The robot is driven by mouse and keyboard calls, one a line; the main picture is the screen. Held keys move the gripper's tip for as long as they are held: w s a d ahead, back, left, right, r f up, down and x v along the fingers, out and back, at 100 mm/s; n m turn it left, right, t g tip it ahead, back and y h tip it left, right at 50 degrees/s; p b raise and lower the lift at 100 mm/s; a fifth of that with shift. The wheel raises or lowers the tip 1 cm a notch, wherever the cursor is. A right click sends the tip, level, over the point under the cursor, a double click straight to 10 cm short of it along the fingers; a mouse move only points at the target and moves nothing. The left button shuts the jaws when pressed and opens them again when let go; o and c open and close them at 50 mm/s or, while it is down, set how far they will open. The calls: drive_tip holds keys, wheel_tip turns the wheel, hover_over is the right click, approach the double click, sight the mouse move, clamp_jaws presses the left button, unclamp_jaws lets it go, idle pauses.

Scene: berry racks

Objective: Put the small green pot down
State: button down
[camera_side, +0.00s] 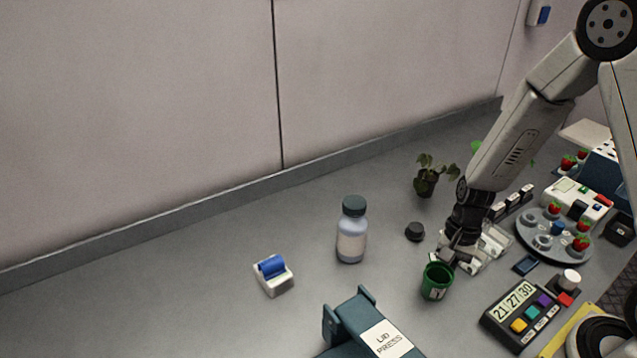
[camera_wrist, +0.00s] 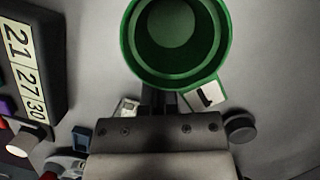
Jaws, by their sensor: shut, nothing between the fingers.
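The small green pot (camera_side: 437,283) is upright and empty beside my gripper, and it appears to stand on the grey bench. In the wrist view the pot (camera_wrist: 133,45) shows its open mouth just beyond my fingertips, with a white tag marked 1 (camera_wrist: 207,97) on its near side. My gripper (camera_side: 458,262) is low over the bench, right next to the pot's far side. Its fingers (camera_wrist: 160,100) are shut with nothing between them. Whether they touch the pot's wall I cannot tell.
A keypad (camera_side: 518,316) and a round rack with berries (camera_side: 549,253) are on the right. A lid press (camera_side: 370,330) is in front. A capped bottle (camera_side: 351,238), black cap (camera_side: 414,231) and potted plant (camera_side: 426,184) stand behind.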

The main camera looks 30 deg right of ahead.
sight(450, 269)
drive_tip(key=shift+w+r, duration=0.1)
drive_tip(key=shift+r, duration=0.05)
drive_tip(key=v, duration=0.9)
drive_tip(key=shift+r, duration=0.35)
drive_tip(key=shift+d, duration=0.1)
idle(0.3)
drive_tip(key=a+n+t+h, duration=0.1)
drive_tip(key=n, duration=0.3)
drive_tip(key=s+a+r+n+t+h, duration=0.1)
drive_tip(key=n, duration=0.3)
drive_tip(key=s+a+r+n+t+h, duration=0.1)
drive_tip(key=a+n+t, duration=0.1)
drive_tip(key=n, duration=0.2)
drive_tip(key=shift+s+n, duration=0.25)
drive_tip(key=shift+n, duration=0.05)
idle(0.4)
